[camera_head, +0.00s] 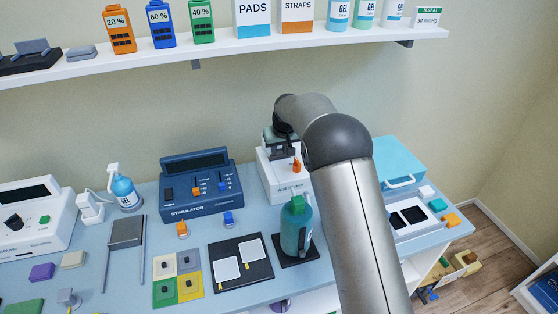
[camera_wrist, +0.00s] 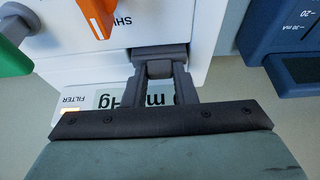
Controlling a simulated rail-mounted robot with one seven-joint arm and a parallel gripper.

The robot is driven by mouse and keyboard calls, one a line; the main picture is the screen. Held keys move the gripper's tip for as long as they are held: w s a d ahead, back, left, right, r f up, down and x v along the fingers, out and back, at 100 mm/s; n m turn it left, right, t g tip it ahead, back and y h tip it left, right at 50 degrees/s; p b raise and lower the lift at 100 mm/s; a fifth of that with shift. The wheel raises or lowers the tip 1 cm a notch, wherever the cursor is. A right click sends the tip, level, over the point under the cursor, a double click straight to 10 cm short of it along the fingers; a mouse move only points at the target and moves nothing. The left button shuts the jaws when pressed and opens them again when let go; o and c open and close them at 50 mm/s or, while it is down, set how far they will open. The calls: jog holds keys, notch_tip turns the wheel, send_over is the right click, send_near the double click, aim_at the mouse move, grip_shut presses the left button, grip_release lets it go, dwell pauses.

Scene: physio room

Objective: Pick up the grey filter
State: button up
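A white device (camera_head: 265,182) with an orange switch (camera_head: 296,166) stands at the back of the blue table; its front also fills the upper left of the wrist view (camera_wrist: 200,20). A small grey block (camera_wrist: 160,68), seemingly the grey filter, sits at the device's edge in the wrist view, near a label reading FILTER. My gripper (camera_wrist: 160,72) has one finger on each side of this block, with no visible gap, so it looks shut on it. Whether the block is still seated in the device is hard to see.
A blue stimulator (camera_head: 200,185) stands close to the left of the device. A green bottle (camera_head: 296,230) stands in front of it, and a blue-lidded case (camera_head: 398,160) is to the right. A loaded wall shelf (camera_head: 225,48) runs above.

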grip_shut()
jog(key=shift+r, duration=0.15)
